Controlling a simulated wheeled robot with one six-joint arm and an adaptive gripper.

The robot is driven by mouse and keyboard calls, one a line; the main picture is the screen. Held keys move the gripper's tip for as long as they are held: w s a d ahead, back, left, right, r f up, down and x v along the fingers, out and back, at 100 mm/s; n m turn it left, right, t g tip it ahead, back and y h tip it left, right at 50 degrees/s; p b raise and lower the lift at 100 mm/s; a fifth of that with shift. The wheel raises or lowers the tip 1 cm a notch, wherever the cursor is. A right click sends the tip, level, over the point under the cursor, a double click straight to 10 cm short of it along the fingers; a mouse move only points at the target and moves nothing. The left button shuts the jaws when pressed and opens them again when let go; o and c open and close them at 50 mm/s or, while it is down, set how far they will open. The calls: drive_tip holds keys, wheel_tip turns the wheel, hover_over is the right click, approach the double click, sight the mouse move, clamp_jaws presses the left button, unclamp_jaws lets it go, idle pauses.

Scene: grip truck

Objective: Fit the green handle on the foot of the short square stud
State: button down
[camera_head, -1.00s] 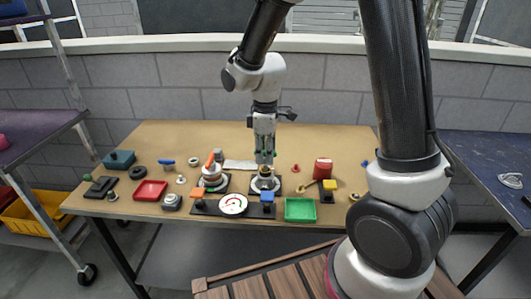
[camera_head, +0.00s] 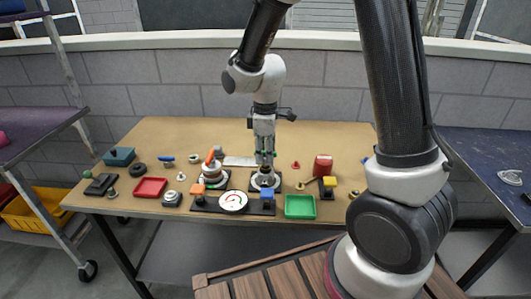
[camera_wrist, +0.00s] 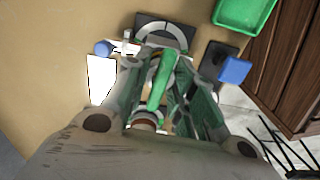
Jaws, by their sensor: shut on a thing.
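My gripper (camera_head: 265,160) points down over the right-hand round fitting (camera_head: 265,181) near the table's front middle. It is shut on the green handle (camera_wrist: 161,82), a long bar running between the fingers in the wrist view. In the head view the fingers mostly hide the handle, and only small green patches show at the fingertips. The fitting has a pale ring on a dark square base (camera_wrist: 152,22). I cannot make out the short square stud, nor whether the handle touches it.
Left of the gripper stands another round fitting (camera_head: 213,175) with an orange lever. In front are a white gauge (camera_head: 233,202), a blue block (camera_head: 267,194) and a green tray (camera_head: 300,207). A red box (camera_head: 323,165) stands to the right. The table's back is clear.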

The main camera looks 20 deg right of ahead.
sight(265, 151)
drive_tip(key=shift+f, duration=0.85)
idle(1.1)
drive_tip(key=c, duration=0.8)
unclamp_jaws()
drive_tip(key=shift+r, duration=3.75)
drive_tip(key=shift+s+d+m, duration=0.15)
drive_tip(key=shift+s+m, duration=0.25)
drive_tip(key=shift+m, duration=0.4)
drive_tip(key=s+d+r+m+t, duration=0.2)
drive_tip(key=s+d+r+m, duration=0.3)
drive_tip(key=s+d+r, duration=0.2)
drive_tip(key=s+d+r+m+t, duration=0.2)
drive_tip(key=s+d+r+m, duration=0.4)
drive_tip(key=s, duration=0.6)
drive_tip(key=shift+d+r, duration=0.8)
drive_tip(key=shift+r, duration=0.05)
